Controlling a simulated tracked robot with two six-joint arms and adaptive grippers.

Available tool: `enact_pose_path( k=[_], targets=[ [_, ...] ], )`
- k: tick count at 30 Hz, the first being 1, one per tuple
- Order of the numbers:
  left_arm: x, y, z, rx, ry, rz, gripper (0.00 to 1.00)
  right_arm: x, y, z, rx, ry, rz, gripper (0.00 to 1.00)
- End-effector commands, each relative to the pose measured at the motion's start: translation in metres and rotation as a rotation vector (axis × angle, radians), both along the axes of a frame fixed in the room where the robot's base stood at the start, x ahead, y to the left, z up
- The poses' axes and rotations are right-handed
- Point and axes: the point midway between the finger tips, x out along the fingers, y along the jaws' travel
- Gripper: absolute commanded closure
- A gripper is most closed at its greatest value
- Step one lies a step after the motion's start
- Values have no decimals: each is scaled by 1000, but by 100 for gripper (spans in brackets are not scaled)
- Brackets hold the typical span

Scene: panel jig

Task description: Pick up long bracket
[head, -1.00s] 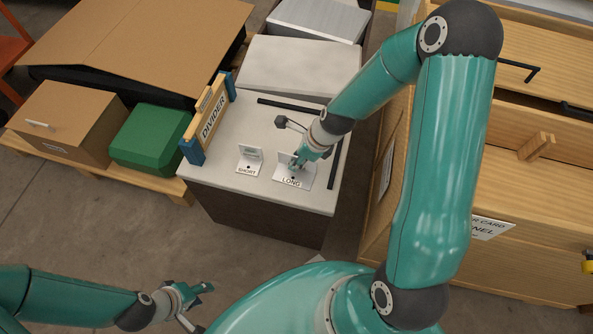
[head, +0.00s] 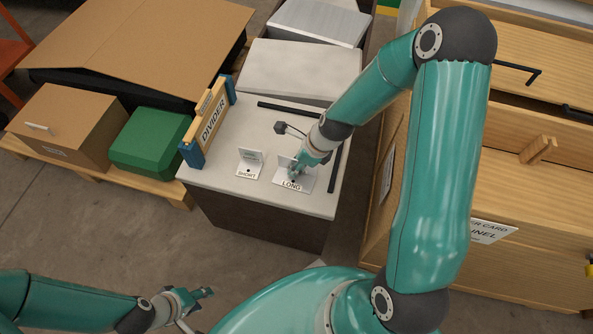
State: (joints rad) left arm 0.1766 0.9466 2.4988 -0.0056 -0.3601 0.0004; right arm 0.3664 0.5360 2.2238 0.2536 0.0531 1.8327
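The long bracket (head: 293,184) is a white L-shaped piece labelled LONG, on the pale top of the dark cabinet (head: 268,196). My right gripper (head: 296,174) is at its upright plate and hides part of it. I cannot tell whether the fingers are closed on it. The bracket appears to rest on the surface. The short bracket (head: 248,166), labelled SHORT, stands to its left, apart from the gripper. My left gripper (head: 205,300) is low at the left, over the floor, away from the brackets; its fingers are too small to judge.
A wooden DIVIDER board (head: 211,122) in blue end holders stands at the left of the cabinet top. Black strips (head: 290,108) lie along the back and right edges. A wooden cabinet (head: 480,200) stands close on the right. A green box (head: 150,142) is at the left.

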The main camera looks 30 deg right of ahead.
Motion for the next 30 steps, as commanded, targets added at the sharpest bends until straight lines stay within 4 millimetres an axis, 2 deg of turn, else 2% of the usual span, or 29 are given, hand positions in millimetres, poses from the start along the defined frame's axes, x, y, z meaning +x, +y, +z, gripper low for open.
enact_pose_path(
  k=[3, 4, 9, 10, 23, 30],
  targets=[
    [0, 0, 0, 0, 0, 0, 60, 0, 0, 0, 0, 0, 0, 66],
    [0, 0, 0, 0, 0, 0, 60, 0, 0, 0, 0, 0, 0, 69],
    [0, 0, 0, 0, 0, 0, 60, 0, 0, 0, 0, 0, -1, 97],
    [0, 0, 0, 0, 0, 0, 60, 0, 0, 0, 0, 0, -1, 100],
    [0, 0, 0, 0, 0, 0, 60, 0, 0, 1, -1, -1, 0, 100],
    [0, 0, 8, 0, 0, 0, 60, 0, 0, 11, 0, -2, 1, 100]
  ],
)
